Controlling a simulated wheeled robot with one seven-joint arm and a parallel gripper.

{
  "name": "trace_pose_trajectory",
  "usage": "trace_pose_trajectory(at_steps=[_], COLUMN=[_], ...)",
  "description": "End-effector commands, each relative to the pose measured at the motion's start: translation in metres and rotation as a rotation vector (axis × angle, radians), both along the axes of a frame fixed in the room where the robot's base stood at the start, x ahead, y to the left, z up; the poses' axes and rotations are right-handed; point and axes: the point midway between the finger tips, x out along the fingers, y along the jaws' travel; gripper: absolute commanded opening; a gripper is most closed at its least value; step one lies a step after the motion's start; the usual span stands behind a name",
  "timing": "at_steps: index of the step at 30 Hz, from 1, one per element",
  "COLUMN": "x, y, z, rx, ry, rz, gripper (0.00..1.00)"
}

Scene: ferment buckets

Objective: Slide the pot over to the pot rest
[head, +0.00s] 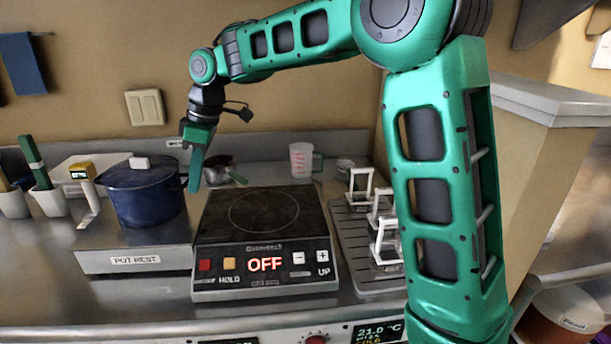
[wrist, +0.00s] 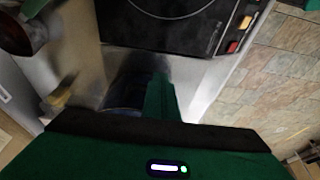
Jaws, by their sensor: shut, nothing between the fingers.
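The pot (head: 145,195) is dark blue with a lid and a pale knob. In the head view it stands upright on the pot rest (head: 136,259), a grey metal block with a "POT REST" label, left of the hot plate. My gripper (head: 194,188) is shut and empty, pointing down at the pot's right side, close to its rim; I cannot tell whether it touches. In the wrist view my green fingers (wrist: 160,98) are together, and part of the dark pot (wrist: 122,92) shows beside them, mostly hidden by my gripper.
The hot plate (head: 263,222) reads OFF and its top is bare; it also shows in the wrist view (wrist: 175,20). A small saucepan (head: 218,170) and a measuring jug (head: 301,160) stand behind. White frames on a grey mat (head: 350,235) stand right. A yellow-topped device (head: 85,180) is left of the pot.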

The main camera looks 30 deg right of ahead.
Motion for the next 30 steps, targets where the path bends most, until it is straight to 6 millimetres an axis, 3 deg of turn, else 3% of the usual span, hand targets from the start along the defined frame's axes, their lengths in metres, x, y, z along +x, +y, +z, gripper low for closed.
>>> trace_pose_trajectory(at_steps=[17, 26, 30], x=[0.005, -0.006, -0.008], y=[-0.006, -0.038, -0.045], z=[0.001, 0.0, 0.029], rx=[0.001, 0.0, 0.001], ry=[-0.002, 0.0, -0.004], rz=[-0.015, -0.013, -0.009], gripper=[0.0, 0.0, 0.0])
